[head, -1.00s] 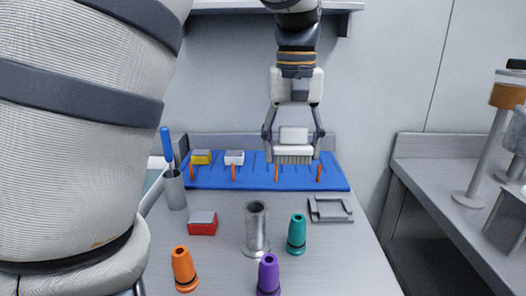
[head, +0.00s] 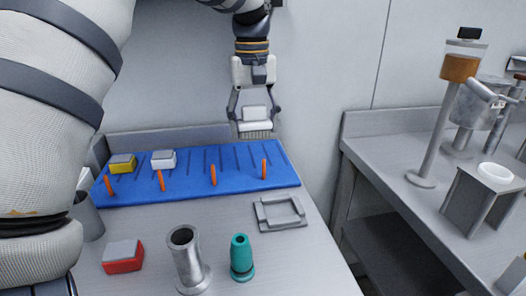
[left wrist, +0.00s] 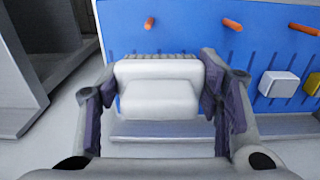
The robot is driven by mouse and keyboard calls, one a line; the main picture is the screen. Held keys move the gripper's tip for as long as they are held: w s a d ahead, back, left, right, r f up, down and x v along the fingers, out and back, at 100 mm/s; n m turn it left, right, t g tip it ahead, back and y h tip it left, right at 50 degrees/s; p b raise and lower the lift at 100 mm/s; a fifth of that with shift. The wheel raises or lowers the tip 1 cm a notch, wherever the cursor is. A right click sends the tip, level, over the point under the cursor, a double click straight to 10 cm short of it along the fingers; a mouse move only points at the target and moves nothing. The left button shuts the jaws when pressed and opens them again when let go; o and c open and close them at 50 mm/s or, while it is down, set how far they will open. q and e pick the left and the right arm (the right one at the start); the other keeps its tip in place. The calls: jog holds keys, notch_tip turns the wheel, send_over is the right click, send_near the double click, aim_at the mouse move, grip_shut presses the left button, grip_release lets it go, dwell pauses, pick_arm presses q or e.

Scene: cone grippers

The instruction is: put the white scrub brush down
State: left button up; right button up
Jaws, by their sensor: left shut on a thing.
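The white scrub brush (head: 256,122) has a white block and handle with grey bristles pointing down. My left gripper (head: 255,115) is shut on it, one finger on each side, and holds it in the air near the back right of the blue mat. In the left wrist view the brush (left wrist: 158,88) sits between the two fingers (left wrist: 160,95), with the blue mat (left wrist: 180,30) beyond it. The mat (head: 215,185) carries dark slots and several orange pegs. My right gripper is not in view.
A yellow block (head: 122,163) and a white block (head: 163,160) sit on the mat's left part. A grey frame (head: 280,213), a metal cylinder (head: 186,258), a teal cone (head: 241,258) and a red block (head: 123,257) stand in front. Another counter (head: 400,150) is at right.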

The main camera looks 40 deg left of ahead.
aim_at(264, 122)
pick_arm(q)
jog(key=w+f, duration=0.2)
jog(key=f, duration=0.1)
jog(key=w+f+b, duration=0.1)
jog(key=f, duration=0.1)
jog(key=shift+w+a+f, duration=0.25)
jog(key=shift+w+a, duration=0.1)
jog(key=shift+w, duration=0.05)
jog(key=f, duration=0.3)
jog(key=shift+w+a+f, duration=0.1)
jog(key=shift+w+f, duration=0.25)
jog(key=shift+w, duration=0.05)
jog(key=shift+s, duration=0.1)
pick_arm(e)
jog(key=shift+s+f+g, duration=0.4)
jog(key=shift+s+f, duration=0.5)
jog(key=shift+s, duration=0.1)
pick_arm(q)
jog(key=shift+f, duration=0.1)
jog(key=o, duration=1.1)
jog(key=shift+o, duration=0.2)
notch_tip(264, 122, up, 8)
jog(key=shift+f, duration=0.1)
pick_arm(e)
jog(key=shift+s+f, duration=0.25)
